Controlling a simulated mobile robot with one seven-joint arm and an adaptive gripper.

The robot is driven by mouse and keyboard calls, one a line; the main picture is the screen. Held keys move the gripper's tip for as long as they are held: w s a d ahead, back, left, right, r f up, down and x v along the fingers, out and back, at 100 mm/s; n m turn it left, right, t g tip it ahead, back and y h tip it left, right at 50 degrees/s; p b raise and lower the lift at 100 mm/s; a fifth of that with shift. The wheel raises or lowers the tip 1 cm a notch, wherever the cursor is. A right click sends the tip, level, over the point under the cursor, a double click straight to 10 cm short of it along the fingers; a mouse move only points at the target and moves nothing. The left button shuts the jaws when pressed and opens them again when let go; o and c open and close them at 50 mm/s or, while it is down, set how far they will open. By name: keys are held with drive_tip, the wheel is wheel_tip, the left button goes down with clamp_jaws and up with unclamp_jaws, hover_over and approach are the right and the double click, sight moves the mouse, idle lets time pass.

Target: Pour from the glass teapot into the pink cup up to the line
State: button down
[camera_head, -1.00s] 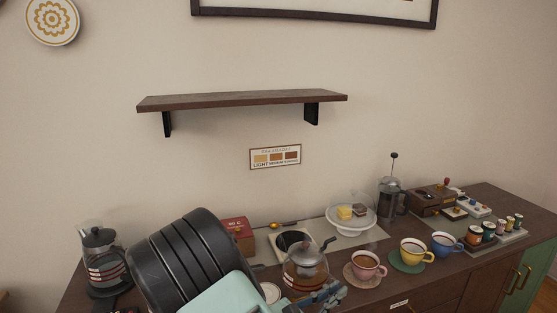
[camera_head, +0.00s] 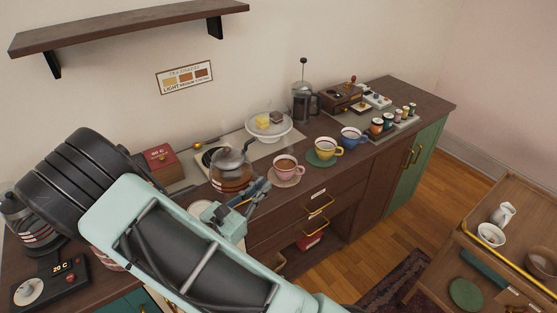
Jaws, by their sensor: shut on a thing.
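The glass teapot (camera_head: 230,177) holds reddish-brown liquid and looks about upright, with its dark spout toward the upper right. My gripper (camera_head: 257,188) is at its near right side, shut on it; my arm and fingers partly cover the contact, so the exact grip point is unclear. The pink cup (camera_head: 284,174) stands on a pink saucer (camera_head: 290,183) just right of the teapot. It contains brown liquid; its line cannot be made out. No stream shows between teapot and cup.
A yellow cup (camera_head: 325,149) and a blue cup (camera_head: 350,137) stand further right. A cake stand (camera_head: 268,127) and French press (camera_head: 304,102) are behind. A kettle (camera_head: 22,218) is at left. A cart (camera_head: 470,245) stands right.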

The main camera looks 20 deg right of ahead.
drive_tip(key=shift+r, duration=0.15)
drive_tip(key=n+t+y, duration=0.3)
drive_tip(key=shift+w+d+r+t+y, duration=0.2)
drive_tip(key=shift+d+t+y, duration=0.05)
drive_tip(key=shift+t+y, duration=0.15)
drive_tip(key=shift+s+a+f+n+t+y, duration=0.2)
drive_tip(key=shift+n+t+y, duration=0.2)
drive_tip(key=shift+n+y, duration=0.25)
drive_tip(key=shift+w+d+f+y, duration=0.1)
drive_tip(key=shift+d+y, duration=0.05)
drive_tip(key=shift+y, duration=0.2)
